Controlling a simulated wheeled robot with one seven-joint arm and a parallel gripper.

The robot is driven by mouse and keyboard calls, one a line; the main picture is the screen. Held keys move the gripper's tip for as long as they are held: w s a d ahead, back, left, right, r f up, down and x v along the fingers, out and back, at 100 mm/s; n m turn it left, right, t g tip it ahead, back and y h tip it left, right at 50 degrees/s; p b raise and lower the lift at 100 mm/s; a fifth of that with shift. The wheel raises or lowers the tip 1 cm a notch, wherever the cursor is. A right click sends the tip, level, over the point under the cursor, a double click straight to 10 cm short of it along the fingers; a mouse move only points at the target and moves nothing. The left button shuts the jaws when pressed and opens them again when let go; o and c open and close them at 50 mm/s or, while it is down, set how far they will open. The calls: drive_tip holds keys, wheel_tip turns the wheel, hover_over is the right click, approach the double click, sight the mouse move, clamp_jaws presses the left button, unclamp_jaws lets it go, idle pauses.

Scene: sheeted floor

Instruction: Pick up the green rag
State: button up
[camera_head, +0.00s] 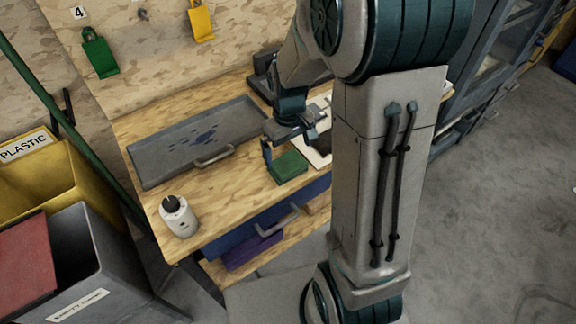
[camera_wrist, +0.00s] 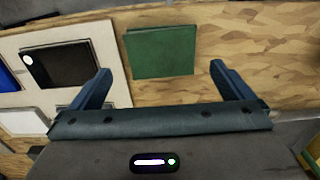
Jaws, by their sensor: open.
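The green rag (camera_head: 288,166) is a folded, flat square lying on the wooden workbench near its front edge. In the wrist view the rag (camera_wrist: 160,52) lies ahead of my gripper (camera_wrist: 160,80), between the lines of its two fingers. My gripper (camera_head: 290,144) is open and empty. In the head view it is over the bench beside the rag, and my arm hides part of the bench to the right.
A grey tray (camera_head: 150,176) with dark blue stains lies left of the rag. A pale board with dark panels (camera_wrist: 101,37) lies beside the rag. Bins (camera_head: 100,250) stand at the left.

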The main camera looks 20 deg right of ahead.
sight(288, 163)
wheel_tip(288, 163, down, 5)
drive_tip(key=shift+a+f, duration=0.1)
idle(0.3)
drive_tip(key=c, duration=0.8)
drive_tip(key=shift+r, duration=0.6)
drive_tip(key=r, duration=0.1)
drive_tip(key=s+r, duration=0.1)
drive_tip(key=r, duration=0.1)
drive_tip(key=shift+r, duration=0.3)
drive_tip(key=s+d+r, duration=0.1)
drive_tip(key=s+r, duration=0.1)
drive_tip(key=s, duration=0.1)
drive_tip(key=s+d+r, duration=0.1)
drive_tip(key=s+r, duration=0.1)
drive_tip(key=s, duration=0.2)
drive_tip(key=s+d+r, duration=0.1)
drive_tip(key=s+r, duration=0.1)
drive_tip(key=s, duration=0.1)
drive_tip(key=shift+s+d+r, duration=0.15)
drive_tip(key=shift+d+r, duration=0.05)
